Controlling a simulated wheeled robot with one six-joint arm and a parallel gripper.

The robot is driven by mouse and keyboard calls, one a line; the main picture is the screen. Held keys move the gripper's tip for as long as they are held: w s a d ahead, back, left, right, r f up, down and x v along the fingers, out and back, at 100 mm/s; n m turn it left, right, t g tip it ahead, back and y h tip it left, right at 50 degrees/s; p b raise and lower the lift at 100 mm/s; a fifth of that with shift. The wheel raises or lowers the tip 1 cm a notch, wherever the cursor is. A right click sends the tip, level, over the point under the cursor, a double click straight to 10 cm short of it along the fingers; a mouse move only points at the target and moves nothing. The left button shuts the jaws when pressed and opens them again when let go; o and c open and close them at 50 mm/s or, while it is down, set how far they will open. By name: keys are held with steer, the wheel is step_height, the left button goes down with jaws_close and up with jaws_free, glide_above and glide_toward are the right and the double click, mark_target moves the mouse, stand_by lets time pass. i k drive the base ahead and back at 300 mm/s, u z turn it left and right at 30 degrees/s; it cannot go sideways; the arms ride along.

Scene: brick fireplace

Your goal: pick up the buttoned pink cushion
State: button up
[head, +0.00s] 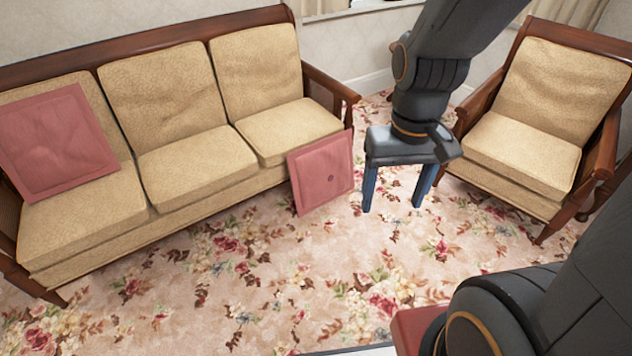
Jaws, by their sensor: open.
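A pink square cushion with a dark button (322,172) stands tilted against the front right end of the sofa, its lower edge at the carpet. Another pink cushion (58,140) leans on the sofa's left seat and backrest; it shows creases near its middle but no clear button. My gripper (393,206) hangs with its two blue fingers pointing down, open and empty. In the picture it is just right of the buttoned cushion, apart from it.
The tan sofa (197,160) with a wooden frame fills the left and back. A matching armchair (525,150) stands at the right. The floral carpet (250,270) in front is clear. A reddish piece (408,330) shows at the bottom, mostly hidden.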

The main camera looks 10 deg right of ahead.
mark_target(321, 172)
steer(key=u, duration=0.7)
steer(key=i, duration=1.75)
steer(key=z, duration=0.55)
steer(key=i, duration=0.5)
steer(key=z, duration=0.35)
